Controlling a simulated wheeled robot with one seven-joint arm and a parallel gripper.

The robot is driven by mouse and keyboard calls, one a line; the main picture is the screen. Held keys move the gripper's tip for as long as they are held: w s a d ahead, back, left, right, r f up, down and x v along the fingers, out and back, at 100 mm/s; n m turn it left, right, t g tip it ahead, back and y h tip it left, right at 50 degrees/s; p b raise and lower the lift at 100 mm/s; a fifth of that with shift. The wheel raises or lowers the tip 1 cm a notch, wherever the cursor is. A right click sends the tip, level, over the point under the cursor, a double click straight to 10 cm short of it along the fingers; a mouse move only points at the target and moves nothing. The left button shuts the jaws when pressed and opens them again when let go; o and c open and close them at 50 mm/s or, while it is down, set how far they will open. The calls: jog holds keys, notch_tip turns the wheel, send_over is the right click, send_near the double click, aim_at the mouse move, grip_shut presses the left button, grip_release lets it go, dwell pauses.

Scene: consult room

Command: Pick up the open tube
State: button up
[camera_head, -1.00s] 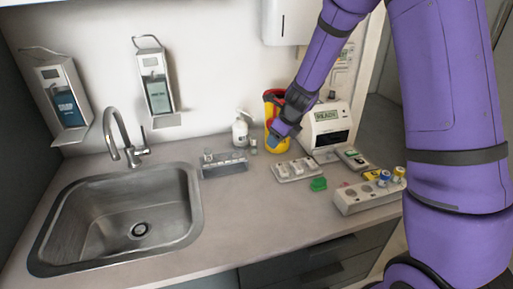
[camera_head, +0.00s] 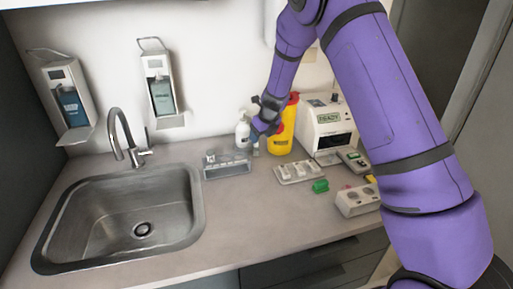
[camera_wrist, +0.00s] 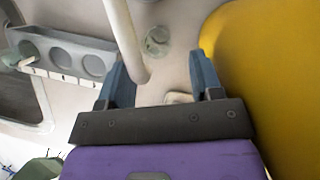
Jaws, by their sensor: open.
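A small clear tube (camera_head: 256,149) stands on the counter between the white pump bottle and the yellow container. In the wrist view, a small round translucent shape (camera_wrist: 157,40) just beyond my fingertips looks like its open top seen from above. My gripper (camera_head: 264,127) is open and empty above it; in the wrist view the fingers (camera_wrist: 157,60) are spread either side of a clear gap. A white curved spout (camera_wrist: 128,45), seemingly the pump bottle's (camera_head: 242,133), crosses close to the left finger. The tube's lower part is hard to make out.
The yellow container (camera_head: 282,135) is close on the right and fills that side of the wrist view (camera_wrist: 270,70). A grey rack (camera_head: 227,170) lies left. The sink (camera_head: 120,215) is left.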

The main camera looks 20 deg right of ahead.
send_over(257, 155)
jog(key=w, duration=0.1)
notch_tip(257, 155, down, 5)
jog(key=shift+w+r, duration=0.15)
jog(key=shift+r, duration=0.05)
jog(key=c, duration=1)
jog(key=shift+c, duration=0.2)
jog(key=shift+d+r, duration=0.1)
